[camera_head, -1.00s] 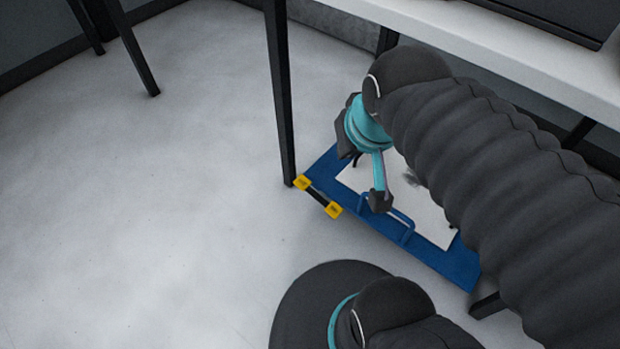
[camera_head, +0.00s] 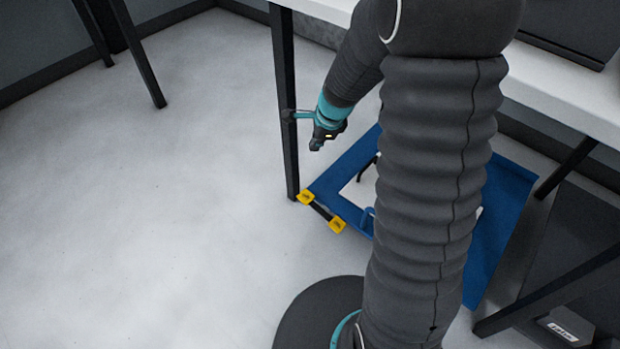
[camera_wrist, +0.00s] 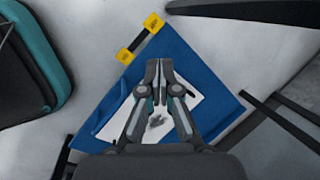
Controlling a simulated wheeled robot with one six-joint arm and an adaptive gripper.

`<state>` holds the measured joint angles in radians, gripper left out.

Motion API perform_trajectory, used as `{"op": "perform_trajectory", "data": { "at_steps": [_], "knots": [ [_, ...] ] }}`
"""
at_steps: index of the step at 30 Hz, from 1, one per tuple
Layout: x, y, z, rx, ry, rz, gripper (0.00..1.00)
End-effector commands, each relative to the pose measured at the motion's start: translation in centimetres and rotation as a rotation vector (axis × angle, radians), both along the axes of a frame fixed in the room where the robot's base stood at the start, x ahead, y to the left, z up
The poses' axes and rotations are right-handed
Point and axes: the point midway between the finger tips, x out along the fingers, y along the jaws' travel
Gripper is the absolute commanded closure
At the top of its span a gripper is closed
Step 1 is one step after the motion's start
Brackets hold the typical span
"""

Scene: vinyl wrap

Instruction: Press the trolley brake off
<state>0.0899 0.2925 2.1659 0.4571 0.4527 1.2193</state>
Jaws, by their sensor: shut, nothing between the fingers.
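The blue trolley (camera_head: 500,215) stands low on the floor beside and partly under the white table, with a white sheet on its deck. At its near left corner two yellow pads joined by a dark bar form what looks like the brake (camera_head: 320,211). My gripper (camera_head: 316,146) is shut and empty, above and apart from these pads in the head view. In the wrist view the closed fingertips (camera_wrist: 159,66) appear over the blue deck (camera_wrist: 200,65), and the yellow pads (camera_wrist: 140,38) lie beyond them. My arm hides much of the trolley.
A black table leg (camera_head: 284,110) stands right beside the brake corner, close to my gripper. The white table top (camera_head: 560,95) lies behind and right. A dark box (camera_head: 575,280) is at the lower right. The floor at left is clear.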

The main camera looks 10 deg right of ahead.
Motion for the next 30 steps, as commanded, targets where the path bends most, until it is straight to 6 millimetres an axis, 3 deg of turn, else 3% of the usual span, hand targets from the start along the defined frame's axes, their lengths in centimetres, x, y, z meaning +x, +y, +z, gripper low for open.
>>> {"op": "perform_trajectory", "data": {
  "at_steps": [1,6,13,18,30],
  "knots": [
    [0.7,-0.4,-2.3,0.022,0.033,-0.080,1.00],
    [2.6,-1.5,-9.0,0.091,0.117,-0.376,1.00],
    [3.4,-2.8,-16.1,0.139,0.194,-0.676,1.00],
    [3.4,-3.2,-18.2,0.151,0.216,-0.770,1.00],
    [3.4,-3.2,-18.6,0.152,0.218,-0.781,1.00]
  ]
}}
